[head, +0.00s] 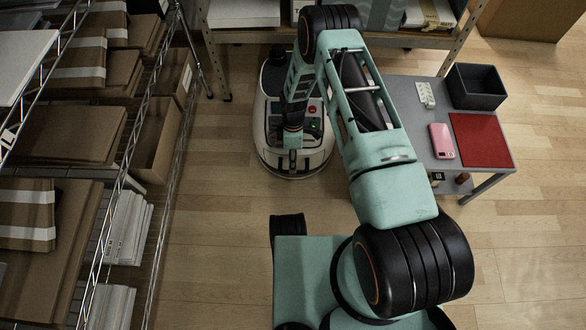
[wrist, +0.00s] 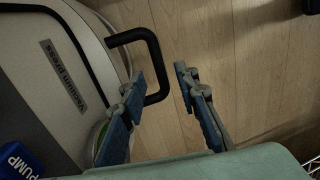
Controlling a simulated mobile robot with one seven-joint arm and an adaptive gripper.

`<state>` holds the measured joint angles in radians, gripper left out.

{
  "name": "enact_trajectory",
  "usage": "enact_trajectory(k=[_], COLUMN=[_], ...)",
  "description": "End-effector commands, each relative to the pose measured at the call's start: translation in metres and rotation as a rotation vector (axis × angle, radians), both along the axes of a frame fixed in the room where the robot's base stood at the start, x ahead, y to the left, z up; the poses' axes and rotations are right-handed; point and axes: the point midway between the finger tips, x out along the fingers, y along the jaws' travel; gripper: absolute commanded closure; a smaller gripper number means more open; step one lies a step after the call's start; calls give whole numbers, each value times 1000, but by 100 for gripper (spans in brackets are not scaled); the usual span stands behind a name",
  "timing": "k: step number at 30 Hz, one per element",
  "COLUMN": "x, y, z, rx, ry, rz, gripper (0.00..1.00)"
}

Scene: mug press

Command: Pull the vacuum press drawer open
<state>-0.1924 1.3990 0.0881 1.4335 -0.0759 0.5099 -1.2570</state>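The vacuum press (head: 268,150) is a pale rounded machine with a dark top, standing on the floor in the head view. In the wrist view its pale body (wrist: 85,30) carries a "Vacuum press" label. A black bent drawer handle (wrist: 153,50) sticks out from its edge. My gripper (wrist: 159,75) is open, its two blue-grey fingers apart. The handle's outer bar lies between the fingers in the picture, closer to the left finger, which hides part of it. I cannot tell whether they touch. In the head view my arm covers part of the press and the handle cannot be made out.
A grey table (head: 478,180) at the right holds a pink phone (head: 441,141), a red mat (head: 482,140) and a black bin (head: 475,87). Wire shelving with boxes (head: 75,135) lines the left. Wooden floor in front is clear.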

Motion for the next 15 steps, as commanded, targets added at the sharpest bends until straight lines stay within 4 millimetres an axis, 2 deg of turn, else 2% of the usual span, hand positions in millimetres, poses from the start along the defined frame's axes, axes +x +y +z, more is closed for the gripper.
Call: enact_trajectory(k=[1,6,15], x=[-2,-5,-6], y=[0,0,0], z=[-12,-29,-34], rx=[-1,-1,-1], ry=[0,-1,-2], rz=[1,1,0], gripper=[71,71,71])
